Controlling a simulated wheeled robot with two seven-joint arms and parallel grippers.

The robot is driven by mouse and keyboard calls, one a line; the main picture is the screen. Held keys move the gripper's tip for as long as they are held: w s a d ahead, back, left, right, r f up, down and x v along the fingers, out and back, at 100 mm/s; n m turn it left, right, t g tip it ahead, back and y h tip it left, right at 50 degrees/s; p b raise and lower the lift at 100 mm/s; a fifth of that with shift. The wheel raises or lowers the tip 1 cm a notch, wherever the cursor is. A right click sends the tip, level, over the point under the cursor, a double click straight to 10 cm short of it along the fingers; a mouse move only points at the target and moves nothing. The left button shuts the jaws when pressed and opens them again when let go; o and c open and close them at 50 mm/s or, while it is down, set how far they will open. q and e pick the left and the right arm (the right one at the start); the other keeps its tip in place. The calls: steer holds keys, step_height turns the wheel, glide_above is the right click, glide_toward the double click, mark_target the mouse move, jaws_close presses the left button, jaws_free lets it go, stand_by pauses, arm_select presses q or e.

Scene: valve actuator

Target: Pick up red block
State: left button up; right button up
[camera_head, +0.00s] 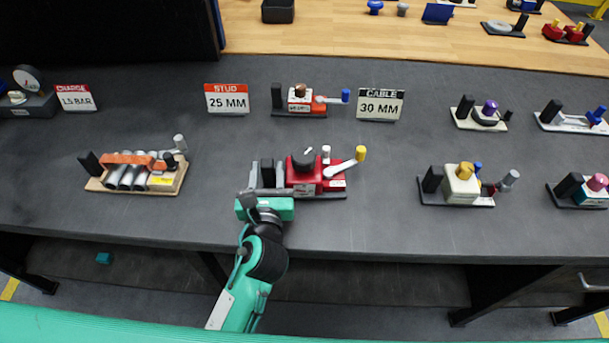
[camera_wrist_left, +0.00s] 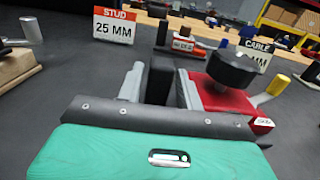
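The red block (camera_head: 305,178) is a red valve unit with a black round knob, a grey pin and a white lever with a yellow end. It sits on a dark base on the grey bench, and shows on the right of the left wrist view (camera_wrist_left: 222,95). A black upright post (camera_wrist_left: 160,80) stands at its left end. My left gripper (camera_head: 267,175) reaches in from the front, its two grey fingers on either side of this post. The fingers look open, with a narrow gap at the left finger; contact on the right is unclear. My right gripper is not in view.
A stud sign (camera_head: 227,99) and a cable sign (camera_head: 380,104) stand behind, with a smaller red unit (camera_head: 307,108) between them. A pipe fixture (camera_head: 137,172) is at left, a cream unit (camera_head: 461,185) at right.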

arm_select(q)
steer(key=shift+w+a, duration=0.1)
steer(key=shift+w, duration=0.85)
jaws_close()
step_height(320, 180, up, 9)
steer(key=shift+f, duration=4.05)
